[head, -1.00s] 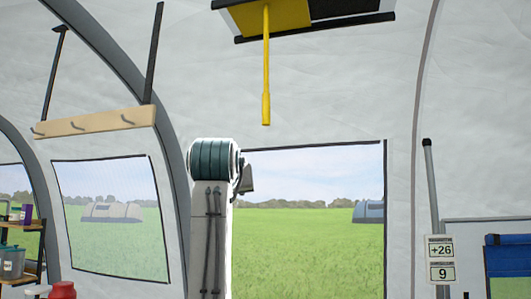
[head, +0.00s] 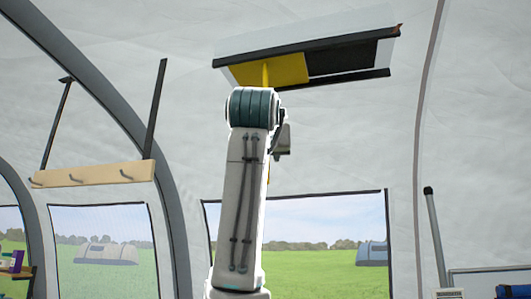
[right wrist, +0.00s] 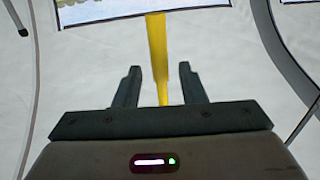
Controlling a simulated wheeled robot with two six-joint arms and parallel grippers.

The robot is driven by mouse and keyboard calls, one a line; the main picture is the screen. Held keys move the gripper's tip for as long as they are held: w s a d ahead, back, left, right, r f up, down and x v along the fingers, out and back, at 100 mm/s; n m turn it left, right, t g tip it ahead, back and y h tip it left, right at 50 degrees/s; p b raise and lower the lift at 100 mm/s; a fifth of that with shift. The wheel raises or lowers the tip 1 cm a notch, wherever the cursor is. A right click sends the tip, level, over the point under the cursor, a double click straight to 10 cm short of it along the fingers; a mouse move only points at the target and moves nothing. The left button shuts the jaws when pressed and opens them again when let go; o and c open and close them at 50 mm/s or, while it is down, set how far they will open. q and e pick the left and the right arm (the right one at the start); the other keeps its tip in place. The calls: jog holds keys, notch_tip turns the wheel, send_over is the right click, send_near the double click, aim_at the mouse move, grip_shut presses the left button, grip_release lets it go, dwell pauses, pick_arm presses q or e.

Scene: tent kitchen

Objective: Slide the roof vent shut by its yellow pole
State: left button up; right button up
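The roof vent (head: 342,58) is at the top of the head view, with two black rails. Its yellow panel (head: 288,69) covers the left part and a dark area shows on the right. The yellow pole (head: 265,73) hangs from the panel, mostly hidden behind my raised right arm. In the right wrist view the yellow pole (right wrist: 157,45) runs down between the two fingers of my right gripper (right wrist: 158,70). That gripper is open, with gaps on both sides of the pole; I cannot tell how deep the pole sits. My left gripper is not in view.
A wooden hook rail (head: 95,173) hangs on the left on black straps. A window (head: 320,245) is in the wall behind my arm. A grey post (head: 436,240) stands at the right. The space around the vent looks clear.

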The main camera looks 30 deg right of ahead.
jog(key=shift+p+x, duration=0.55)
jog(key=shift+x, duration=1.3)
grip_shut()
